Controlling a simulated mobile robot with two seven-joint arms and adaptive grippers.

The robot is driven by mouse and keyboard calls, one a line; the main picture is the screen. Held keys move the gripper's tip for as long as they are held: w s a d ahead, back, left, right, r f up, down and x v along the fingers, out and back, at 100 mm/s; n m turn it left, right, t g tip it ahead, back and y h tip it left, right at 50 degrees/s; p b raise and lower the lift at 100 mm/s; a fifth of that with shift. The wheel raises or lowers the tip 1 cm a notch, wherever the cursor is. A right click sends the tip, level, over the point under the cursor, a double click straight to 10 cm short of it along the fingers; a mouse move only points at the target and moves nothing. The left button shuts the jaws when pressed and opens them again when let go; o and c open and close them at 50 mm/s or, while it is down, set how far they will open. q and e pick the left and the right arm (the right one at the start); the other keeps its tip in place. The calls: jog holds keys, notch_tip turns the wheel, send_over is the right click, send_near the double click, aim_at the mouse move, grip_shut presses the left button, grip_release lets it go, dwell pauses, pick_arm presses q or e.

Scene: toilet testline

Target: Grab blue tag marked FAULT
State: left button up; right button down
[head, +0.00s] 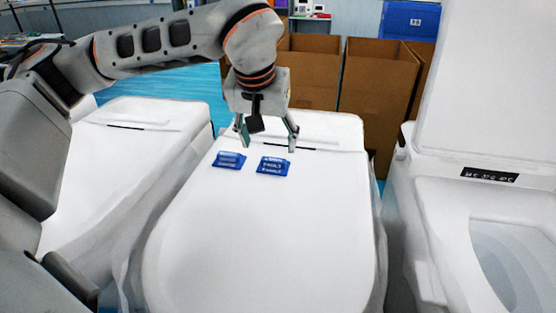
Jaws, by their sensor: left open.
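Two small blue tags lie side by side on the closed white lid of the middle toilet (270,240), near its hinge end. The right blue tag (273,167) carries white lettering that looks like FAULT, though it is small. The left blue tag (229,160) also has pale print, too small to read. My right gripper is not in view.
A closed white toilet (140,140) stands at the left. An open-lidded toilet (490,215) with a black display strip stands close at the right. Tall cardboard boxes (377,85) and a blue cabinet (408,20) are behind. The lid's front is clear.

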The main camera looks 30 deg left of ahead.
aim_at(274, 158)
pick_arm(q)
jog(key=shift+f, duration=0.5)
jog(key=shift+w+d+x, duration=0.15)
jog(key=shift+w+x, duration=0.05)
jog(key=shift+x, duration=1.15)
jog(key=shift+w+d+x, duration=0.1)
jog(key=shift+w+x, duration=0.05)
jog(key=shift+x, duration=1.15)
jog(key=shift+r, duration=0.1)
jog(key=c, duration=1)
